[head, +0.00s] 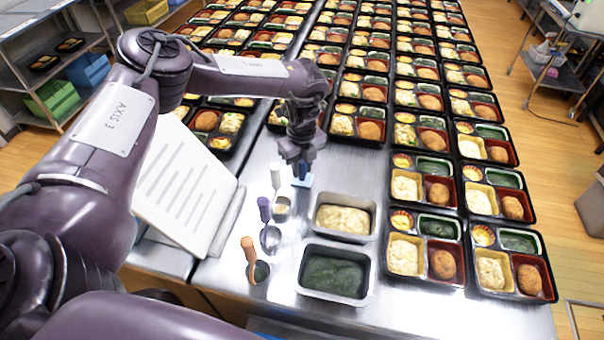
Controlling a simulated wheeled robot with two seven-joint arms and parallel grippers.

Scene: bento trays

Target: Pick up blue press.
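The blue press (302,181) is a small light-blue piece on the steel table, left of the rows of bento trays. My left gripper (301,166) points down right above it, with the fingers at the press's upper part. The fingers hide the top of the press. I cannot tell whether they are open around it or shut on it. My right gripper is not in view.
A scoop with a white handle (275,178), one with a purple handle (264,208) and one with an orange handle (248,250) stand close by on the left. A potato-salad pan (372,237) and a greens pan (305,285) are in front. Filled bento trays (405,278) cover the right.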

